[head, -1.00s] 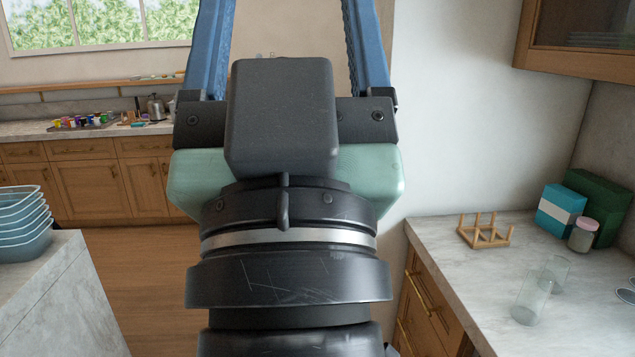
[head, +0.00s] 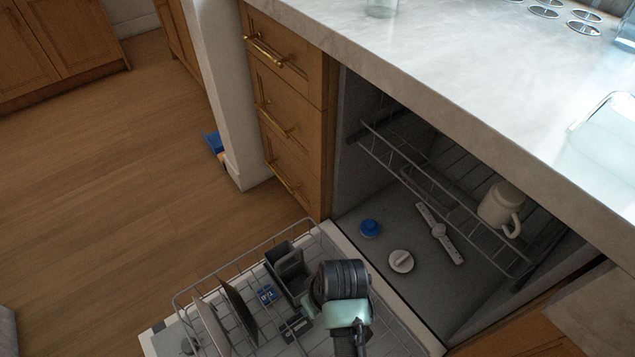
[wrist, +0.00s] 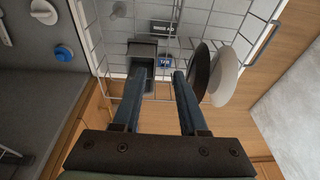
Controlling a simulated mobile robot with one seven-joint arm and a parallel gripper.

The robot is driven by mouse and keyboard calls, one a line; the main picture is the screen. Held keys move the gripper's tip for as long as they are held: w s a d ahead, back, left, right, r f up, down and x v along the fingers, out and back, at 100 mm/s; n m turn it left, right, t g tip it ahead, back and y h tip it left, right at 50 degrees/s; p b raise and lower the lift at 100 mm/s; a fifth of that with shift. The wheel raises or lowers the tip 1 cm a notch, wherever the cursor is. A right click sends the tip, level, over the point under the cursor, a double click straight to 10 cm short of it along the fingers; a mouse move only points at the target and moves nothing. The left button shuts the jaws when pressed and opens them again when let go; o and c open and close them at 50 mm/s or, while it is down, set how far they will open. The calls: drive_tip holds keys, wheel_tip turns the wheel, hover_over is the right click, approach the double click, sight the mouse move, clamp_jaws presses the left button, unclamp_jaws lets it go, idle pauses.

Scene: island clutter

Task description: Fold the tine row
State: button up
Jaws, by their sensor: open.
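The pulled-out lower rack (head: 215,283) is a wire basket over the open dishwasher door. It also shows in the wrist view (wrist: 100,55). A dark plate (head: 239,313) and a pale plate (head: 212,327) stand on edge in it. I cannot clearly pick out a tine row among the thin wires. My gripper (wrist: 157,82) is open, its two blue fingers apart over the rack, with nothing visibly held. In the wrist view the plates stand just right of the right finger. In the head view my wrist hides part of the rack.
A grey cutlery basket (head: 290,270) and a small blue labelled block (head: 267,294) are in the rack. The tub floor holds a blue cap (head: 370,228), a white knob (head: 401,261) and a spray arm (head: 438,232). A mug (head: 499,209) sits on the upper rack. The countertop (head: 430,60) overhangs.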

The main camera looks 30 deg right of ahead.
drive_tip(key=s+a+f+g+y+b, duration=0.2)
drive_tip(key=s+f+g, duration=0.1)
drive_tip(key=s+f, duration=0.6)
drive_tip(key=w+b+x, duration=0.1)
drive_tip(key=b+x, duration=0.5)
drive_tip(key=x, duration=0.7)
drive_tip(key=shift+w+b, duration=0.35)
drive_tip(key=shift+b, duration=0.05)
clamp_jaws()
